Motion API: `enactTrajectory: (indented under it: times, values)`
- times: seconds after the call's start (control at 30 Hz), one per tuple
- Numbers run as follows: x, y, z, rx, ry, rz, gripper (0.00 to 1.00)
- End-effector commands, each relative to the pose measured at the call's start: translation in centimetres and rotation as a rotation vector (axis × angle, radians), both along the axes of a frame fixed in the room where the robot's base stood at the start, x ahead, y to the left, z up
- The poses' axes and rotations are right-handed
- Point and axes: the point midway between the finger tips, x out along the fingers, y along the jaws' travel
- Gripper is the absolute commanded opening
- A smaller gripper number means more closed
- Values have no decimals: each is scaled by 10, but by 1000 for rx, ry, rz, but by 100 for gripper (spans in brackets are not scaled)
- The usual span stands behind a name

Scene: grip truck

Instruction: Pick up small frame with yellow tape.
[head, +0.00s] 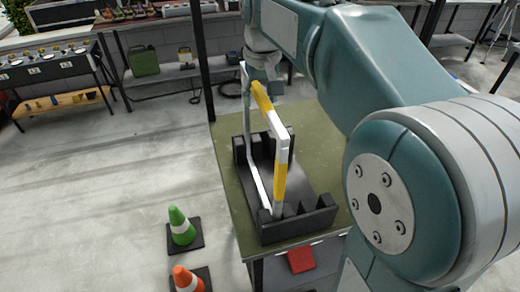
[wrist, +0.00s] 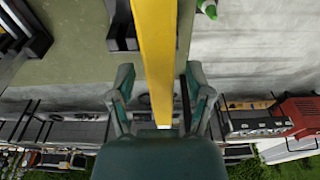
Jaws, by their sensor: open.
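The small white frame with yellow tape (head: 281,140) stands upright in a black slotted holder (head: 298,219) on an olive-green table. Yellow tape covers part of its top bar and part of its near upright. My gripper (head: 265,84) is over the far part of the top bar, partly hidden by my arm. In the wrist view, a yellow-taped bar of the frame (wrist: 155,45) runs between the two fingers of my gripper (wrist: 158,78). The fingers are apart, with visible gaps on both sides of the bar.
The green tabletop (head: 235,195) is bare left of the holder. A green cone (head: 180,222) and an orange cone (head: 184,278) stand on the floor to the left. A green canister (head: 143,60) sits on a shelf behind. A red object (head: 301,260) shows below the table's front edge.

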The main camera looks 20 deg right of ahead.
Motion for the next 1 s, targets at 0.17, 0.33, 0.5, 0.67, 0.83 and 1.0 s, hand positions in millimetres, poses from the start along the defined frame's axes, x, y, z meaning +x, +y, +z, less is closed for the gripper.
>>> enactTrajectory:
  times: [0.17, 0.33, 0.5, 0.67, 0.83, 1.0]
  values:
    - [0, 1, -2, 0, 0, 1, 66]
    - [0, 1, -2, 0, 0, 1, 21]
    - [0, 1, -2, 0, 0, 1, 0]
    - [0, 1, -2, 0, 0, 1, 0]
    - [1, 1, 1, 0, -1, 1, 0]
    - [1, 1, 25, 0, -5, 1, 0]
